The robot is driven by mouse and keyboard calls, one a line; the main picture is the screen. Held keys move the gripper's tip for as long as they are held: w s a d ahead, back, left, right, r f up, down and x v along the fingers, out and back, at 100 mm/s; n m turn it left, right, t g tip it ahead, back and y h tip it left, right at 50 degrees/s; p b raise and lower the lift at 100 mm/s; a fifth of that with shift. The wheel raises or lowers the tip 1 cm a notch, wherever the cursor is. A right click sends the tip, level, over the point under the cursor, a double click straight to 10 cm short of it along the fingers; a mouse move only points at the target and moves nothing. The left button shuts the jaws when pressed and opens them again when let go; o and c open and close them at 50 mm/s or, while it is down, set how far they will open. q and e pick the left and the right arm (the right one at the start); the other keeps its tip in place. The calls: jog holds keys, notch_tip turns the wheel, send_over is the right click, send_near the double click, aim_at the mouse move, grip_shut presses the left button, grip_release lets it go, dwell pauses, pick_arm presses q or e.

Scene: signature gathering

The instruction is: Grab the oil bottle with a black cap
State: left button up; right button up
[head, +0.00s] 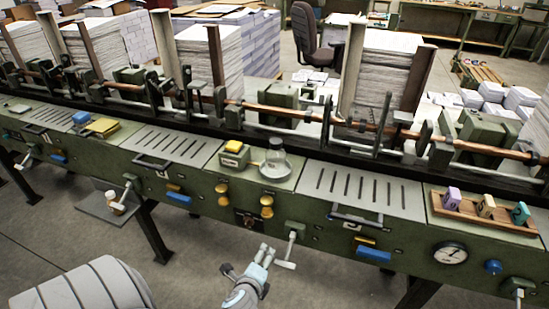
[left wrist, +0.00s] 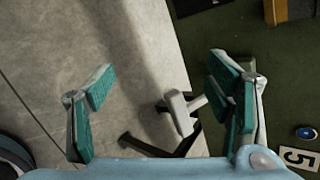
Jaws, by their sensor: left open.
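A small clear bottle (head: 276,148) stands at a round pale dish (head: 274,172) on the green machine's top, near the middle of the head view. Its cap colour is too small to tell. My left gripper (head: 257,266) is in front of the machine, below and apart from the bottle. In the left wrist view my left gripper (left wrist: 160,85) has its two teal-padded fingers spread wide, with nothing held between them. The bottle does not show in the left wrist view. My right gripper is not in view.
A wooden tray (head: 465,212) at right holds three small coloured items. A crank handle (head: 291,240) juts from the machine front near my left gripper; it also shows in the left wrist view (left wrist: 183,112).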

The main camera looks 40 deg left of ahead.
pick_arm(q)
jog(key=w+a+r+m+t+y, duration=0.1)
jog(key=w+r+m+t, duration=0.15)
jog(key=r, duration=0.35)
jog(key=w+r+m+t+y, duration=0.1)
jog(key=w+r+m, duration=0.1)
jog(key=r+m, duration=0.25)
jog(key=m+t+y, duration=0.2)
jog(key=m+t, duration=0.1)
jog(key=m, duration=0.3)
send_near(274, 166)
jog(key=r, duration=0.1)
jog(key=shift+g, duration=0.25)
jog(key=x, duration=0.4)
jog(key=b+x, duration=0.1)
jog(key=x, duration=0.8)
jog(key=shift+w+d+f, duration=0.1)
jog(key=shift+d+f, duration=0.05)
jog(key=shift+f, duration=0.15)
jog(key=c, duration=1.1)
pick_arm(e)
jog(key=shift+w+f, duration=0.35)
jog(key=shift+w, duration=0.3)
